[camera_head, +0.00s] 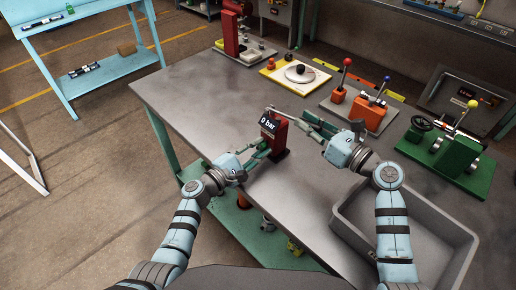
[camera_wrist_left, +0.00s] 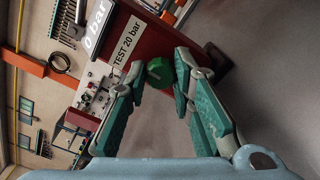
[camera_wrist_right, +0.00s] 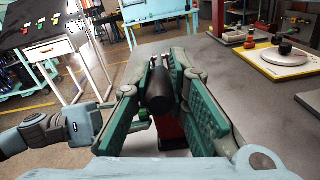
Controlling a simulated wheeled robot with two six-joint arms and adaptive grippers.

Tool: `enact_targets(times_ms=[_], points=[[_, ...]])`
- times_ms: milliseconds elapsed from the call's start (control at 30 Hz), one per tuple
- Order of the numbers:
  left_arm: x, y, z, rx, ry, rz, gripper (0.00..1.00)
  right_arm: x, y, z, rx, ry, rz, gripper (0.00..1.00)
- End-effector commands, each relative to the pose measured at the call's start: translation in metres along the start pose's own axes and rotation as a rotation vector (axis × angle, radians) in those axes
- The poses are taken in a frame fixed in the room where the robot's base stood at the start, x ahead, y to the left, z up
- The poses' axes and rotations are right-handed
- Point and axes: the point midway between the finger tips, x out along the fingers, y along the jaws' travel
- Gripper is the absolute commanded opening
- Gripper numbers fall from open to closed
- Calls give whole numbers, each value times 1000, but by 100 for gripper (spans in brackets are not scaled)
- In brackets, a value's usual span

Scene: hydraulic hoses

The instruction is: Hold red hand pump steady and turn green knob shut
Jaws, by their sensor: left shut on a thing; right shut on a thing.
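The red hand pump (camera_head: 281,137) stands upright on the grey bench, its display reading 0 bar. In the left wrist view its red body (camera_wrist_left: 150,38) carries a TEST 20 bar label. My left gripper (camera_head: 264,146) is at its near left side, shut on the round green knob (camera_wrist_left: 160,73). My right gripper (camera_head: 306,120) is at the pump's right, shut on the black handle grip (camera_wrist_right: 160,91), which lies between its fingers in the right wrist view. A bit of the red pump (camera_wrist_right: 171,130) shows below the grip. The knob is mostly hidden by my fingers in the head view.
A grey open bin (camera_head: 349,232) is on the bench at the near right. A green valve unit (camera_head: 456,155), an orange lever unit (camera_head: 369,113) and a yellow-edged plate (camera_head: 275,80) stand farther back. The bench left of the pump is clear.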

Motion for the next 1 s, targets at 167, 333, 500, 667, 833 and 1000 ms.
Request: enact_targets(times_ms=[167,333,500,667,833,1000], points=[[0,-2,1,-1,-2,-3,0,0,0,0,0,0,0,0],[0,-2,1,-2,-2,-3,43,0,0,0,0,0,0,0],[0,-1,0,-1,-2,-2,43,0,0,0,0,0,0,0],[-4,-1,0,0,0,-1,43,0,0,0,0,0,0,0],[-37,-2,0,1,1,-3,43,0,0,0,0,0,0,0],[-85,-2,0,2,1,-5,43,0,0,0,0,0,0,0]])
